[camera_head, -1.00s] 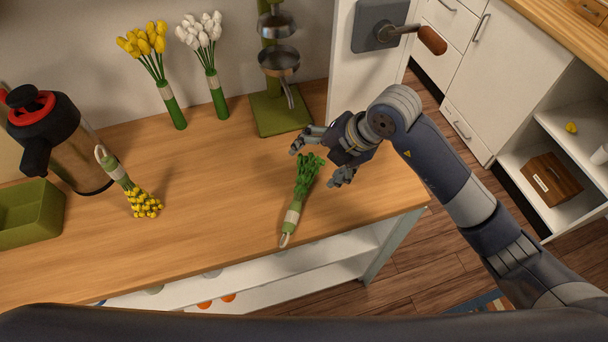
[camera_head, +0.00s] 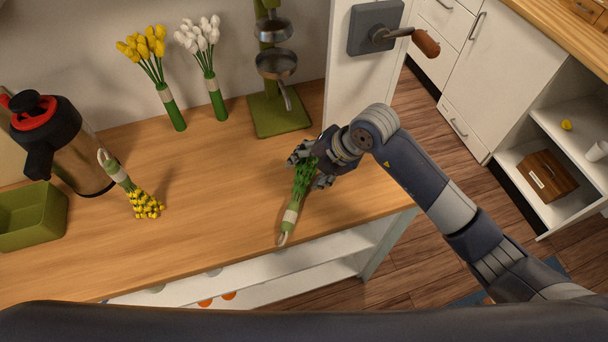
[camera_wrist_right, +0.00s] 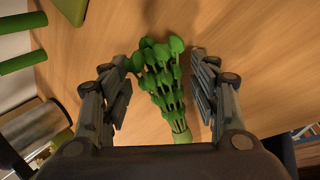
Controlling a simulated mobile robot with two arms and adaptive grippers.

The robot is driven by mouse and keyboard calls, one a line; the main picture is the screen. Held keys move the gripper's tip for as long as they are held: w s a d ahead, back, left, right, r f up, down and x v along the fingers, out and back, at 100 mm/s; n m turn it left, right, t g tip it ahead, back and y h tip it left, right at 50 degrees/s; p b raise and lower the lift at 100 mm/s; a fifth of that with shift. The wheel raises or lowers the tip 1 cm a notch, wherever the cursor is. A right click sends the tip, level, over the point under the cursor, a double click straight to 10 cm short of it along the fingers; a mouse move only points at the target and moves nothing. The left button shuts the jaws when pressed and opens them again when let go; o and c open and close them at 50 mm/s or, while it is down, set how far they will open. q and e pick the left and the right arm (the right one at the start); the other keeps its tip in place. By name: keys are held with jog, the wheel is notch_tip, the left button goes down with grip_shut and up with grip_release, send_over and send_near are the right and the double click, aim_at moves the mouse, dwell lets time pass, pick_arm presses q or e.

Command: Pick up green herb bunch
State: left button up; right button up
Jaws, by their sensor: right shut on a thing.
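The green herb bunch (camera_head: 303,180) lies on the wooden counter, leaves toward the back and its pale-wrapped stem end with a loop toward the front edge. My right gripper (camera_head: 311,168) is at the leafy end, low over the counter, with one finger on each side, and is shut on the bunch. The loop end is hidden there. My left gripper is not in view.
A yellow flower bunch (camera_head: 132,190) lies at the left by a metal jug (camera_head: 88,165) and a green box (camera_head: 30,225). Yellow tulips (camera_head: 150,55) and white tulips (camera_head: 205,55) lean on the wall. A green-based stand (camera_head: 275,115) is behind the gripper. The counter's middle is clear.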

jog(key=shift+r+b, duration=0.5)
jog(key=shift+r, duration=0.2)
jog(key=shift+s+d+r+b, duration=0.1)
jog(key=shift+s+r+b, duration=0.2)
jog(key=shift+r, duration=0.2)
jog(key=shift+s+d+r+b, duration=0.1)
jog(key=shift+s+r+b, duration=0.15)
jog(key=shift+r, duration=0.2)
jog(key=s+d+r+b, duration=0.1)
jog(key=s+d+b, duration=0.1)
jog(key=s, duration=0.5)
jog(key=s+d+b, duration=0.1)
jog(key=s+d, duration=0.1)
jog(key=s, duration=0.5)
jog(key=shift+s+r+b, duration=0.15)
jog(key=shift+r+b, duration=0.2)
jog(key=shift+b, duration=0.05)
jog(key=shift+d, duration=0.1)
jog(key=shift+o, duration=1.4)
jog(key=c, duration=0.7)
